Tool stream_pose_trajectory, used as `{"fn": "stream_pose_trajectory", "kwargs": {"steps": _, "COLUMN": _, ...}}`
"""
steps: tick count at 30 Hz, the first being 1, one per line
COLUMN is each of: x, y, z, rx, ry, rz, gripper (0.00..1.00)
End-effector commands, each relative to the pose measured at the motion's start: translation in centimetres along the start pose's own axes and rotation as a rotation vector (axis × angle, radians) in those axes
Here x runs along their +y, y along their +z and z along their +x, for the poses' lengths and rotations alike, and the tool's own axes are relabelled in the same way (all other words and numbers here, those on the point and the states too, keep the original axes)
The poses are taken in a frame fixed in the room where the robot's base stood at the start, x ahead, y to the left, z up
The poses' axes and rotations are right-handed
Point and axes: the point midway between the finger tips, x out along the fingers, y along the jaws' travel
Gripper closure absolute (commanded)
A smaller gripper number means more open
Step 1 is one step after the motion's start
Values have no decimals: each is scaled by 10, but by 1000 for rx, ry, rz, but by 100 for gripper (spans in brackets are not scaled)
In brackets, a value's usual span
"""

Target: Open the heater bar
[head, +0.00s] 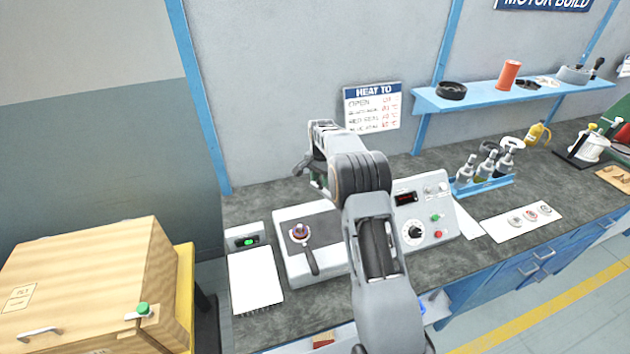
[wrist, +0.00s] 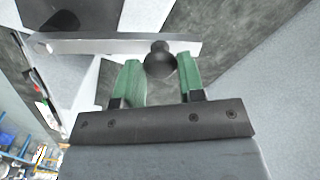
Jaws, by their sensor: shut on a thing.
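The heater (head: 293,262) is a pale box with a dark top on the bench, partly hidden behind my arm. In the wrist view the heater bar (wrist: 105,46) is a pale grey bar running across the picture, with a black ball knob (wrist: 158,58) toward its right end. My gripper (wrist: 160,72) has green fingers on either side of the knob and is shut on it. In the head view my gripper (head: 318,178) is above the back of the heater, mostly hidden by my wrist, and I cannot make out the bar there.
A small ringed part with a dark handle (head: 302,234) sits on the heater's top. A control panel (head: 424,215) with a dial stands to the right. A white sheet (head: 255,277) lies to the left, near a wooden box (head: 95,275). A blue shelf (head: 520,97) is on the wall.

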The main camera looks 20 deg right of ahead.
Motion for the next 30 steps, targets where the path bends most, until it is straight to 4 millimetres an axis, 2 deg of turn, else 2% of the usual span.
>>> {"fn": "stream_pose_trajectory", "kwargs": {"steps": 9, "x": 4, "y": -16, "z": -1, "rx": 2, "ry": -2, "rz": 118, "gripper": 100}}
{"fn": "stream_pose_trajectory", "kwargs": {"steps": 26, "x": 5, "y": -19, "z": -1, "rx": 4, "ry": -3, "rz": 144, "gripper": 100}}
{"fn": "stream_pose_trajectory", "kwargs": {"steps": 27, "x": 5, "y": -19, "z": -1, "rx": 4, "ry": -3, "rz": 144, "gripper": 63}}
{"fn": "stream_pose_trajectory", "kwargs": {"steps": 30, "x": 5, "y": -19, "z": -1, "rx": 3, "ry": -2, "rz": 143, "gripper": 53}}
